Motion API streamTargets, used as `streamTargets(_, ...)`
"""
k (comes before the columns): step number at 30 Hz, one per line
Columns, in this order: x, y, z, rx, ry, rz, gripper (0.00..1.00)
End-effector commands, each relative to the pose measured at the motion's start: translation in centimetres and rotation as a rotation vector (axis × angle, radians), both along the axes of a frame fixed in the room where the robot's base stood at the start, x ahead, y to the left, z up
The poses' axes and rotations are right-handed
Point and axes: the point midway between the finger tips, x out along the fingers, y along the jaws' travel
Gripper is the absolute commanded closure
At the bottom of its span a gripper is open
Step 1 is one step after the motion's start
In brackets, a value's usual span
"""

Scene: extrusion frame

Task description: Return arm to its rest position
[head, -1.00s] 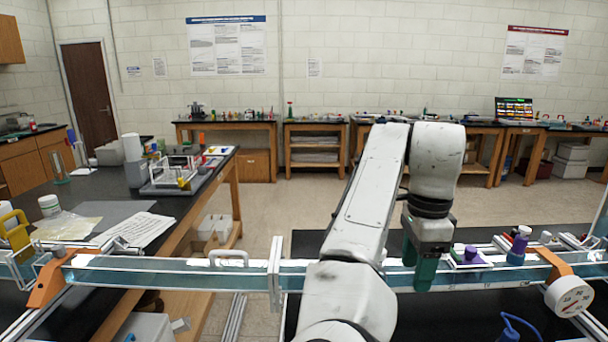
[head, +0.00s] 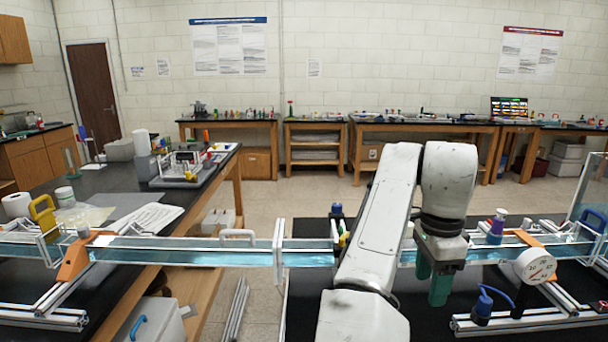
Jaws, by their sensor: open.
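My arm rises from the bottom middle of the head view, bends at the top and hangs down on the right. My gripper (head: 433,283) points downward at its end, with green fingers. It is open, and I see nothing between the fingers. It hangs in front of the long clear water channel (head: 180,251), right of the middle. Part of the channel is hidden behind my arm.
A round white gauge (head: 535,266) and a blue bulb with tubing (head: 483,305) are right of my gripper. A purple-topped bottle (head: 496,228) stands behind the channel. Aluminium extrusion rails (head: 530,318) lie low at the right. Black tabletop (head: 430,325) shows below my gripper.

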Motion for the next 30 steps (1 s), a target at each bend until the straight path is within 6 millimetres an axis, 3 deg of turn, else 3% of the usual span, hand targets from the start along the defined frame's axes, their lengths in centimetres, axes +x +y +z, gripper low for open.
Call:
streamTargets(8, -1.5, -4.1, -4.0, -0.072, -0.009, 0.041, 0.43)
streamTargets(14, -3.8, -8.4, -8.1, -0.158, -0.017, 0.121, 0.43)
streamTargets(21, -8.6, -13.6, -14.1, -0.283, -0.009, 0.331, 0.43)
streamTargets(25, -11.7, -15.2, -17.2, -0.329, 0.008, 0.475, 0.43)
streamTargets(30, -16.3, -15.9, -21.1, -0.356, 0.037, 0.69, 0.43)
